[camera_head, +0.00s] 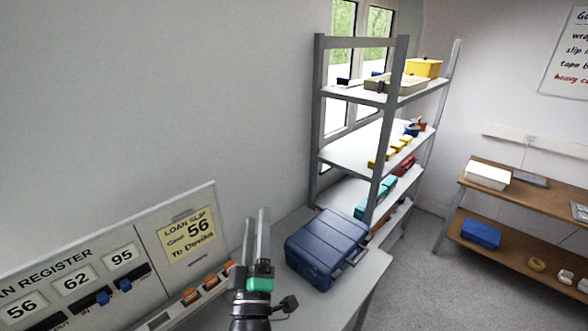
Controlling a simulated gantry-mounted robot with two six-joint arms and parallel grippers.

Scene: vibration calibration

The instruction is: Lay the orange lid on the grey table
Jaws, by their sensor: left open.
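I cannot make out an orange lid for certain. Small orange pieces (210,282) sit in a row along the ledge below the register board, left of my left gripper. The grey table (345,300) stands at the bottom centre, with a closed dark blue case (325,247) on it. My left gripper (258,216) points away from me, beside the case's left side. It is open, and I see nothing between its fingers. The gripper and its wrist cover part of the table's left end. My right gripper is out of view.
The register board (95,268) with number cards and a yellow loan slip (187,234) runs along the left wall. A grey shelf rack (401,65) with bins stands behind the table. A brown bench (515,195) is at right. Bare table shows right of the case.

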